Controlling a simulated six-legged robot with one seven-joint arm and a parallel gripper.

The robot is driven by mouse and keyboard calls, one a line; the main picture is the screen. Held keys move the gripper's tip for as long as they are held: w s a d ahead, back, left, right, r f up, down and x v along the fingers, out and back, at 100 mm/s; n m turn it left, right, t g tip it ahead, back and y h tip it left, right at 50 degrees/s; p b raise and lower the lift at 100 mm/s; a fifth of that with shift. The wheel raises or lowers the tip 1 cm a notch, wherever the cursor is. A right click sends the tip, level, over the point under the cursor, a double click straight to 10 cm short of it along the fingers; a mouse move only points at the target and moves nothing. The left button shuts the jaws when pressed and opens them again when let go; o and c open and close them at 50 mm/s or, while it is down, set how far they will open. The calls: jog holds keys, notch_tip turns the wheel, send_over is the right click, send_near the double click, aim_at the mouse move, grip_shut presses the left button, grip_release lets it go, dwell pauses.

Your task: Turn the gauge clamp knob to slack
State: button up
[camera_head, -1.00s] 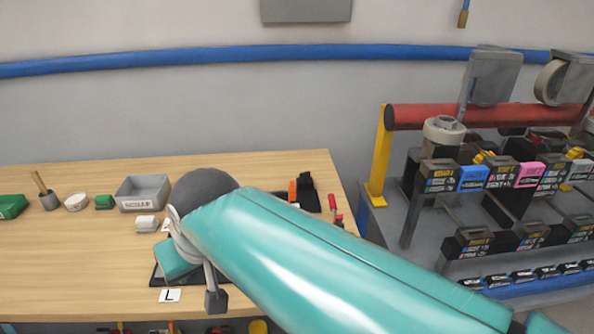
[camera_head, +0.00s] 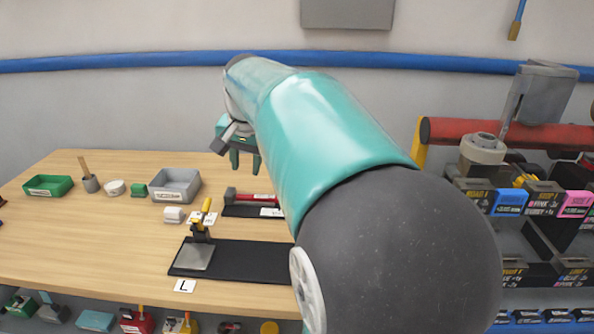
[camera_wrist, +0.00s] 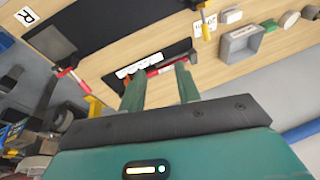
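A red tool with a dark block at one end (camera_head: 250,197) lies on a small black mat with a white label, towards the back of the bench. It also shows in the wrist view (camera_wrist: 168,67). A clamp with a yellow handle (camera_head: 203,218) stands upright by a grey plate (camera_head: 194,257) on a larger black mat. I cannot tell for certain which part is the gauge clamp knob. My gripper (camera_head: 246,162) is above the back of the bench, pointing down. Its two green fingers (camera_wrist: 160,88) are apart, with nothing held between them. The red tool shows beyond the fingertips.
A grey bin (camera_head: 175,199), a green tray (camera_head: 48,186) and a cup with a stick (camera_head: 90,183) stand at the back left. A rack of labelled boxes (camera_head: 541,196) and a red bar (camera_head: 508,134) are at the right.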

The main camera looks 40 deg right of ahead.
jog(key=w+d+f+m+g+h, duration=0.15)
jog(key=d+f+m, duration=0.25)
jog(key=d, duration=0.7)
jog(key=w+d+f+m+g, duration=0.2)
jog(key=w+d+f+m, duration=0.15)
jog(key=d, duration=0.65)
jog(key=w+d+f+m+g+h, duration=0.15)
jog(key=d+f+m, duration=0.3)
jog(key=d, duration=0.65)
jog(key=shift+m+g, duration=0.3)
jog(key=x, duration=1.2)
jog(key=shift+w+d+f, duration=0.1)
jog(key=shift+w+f, duration=0.2)
grip_shut()
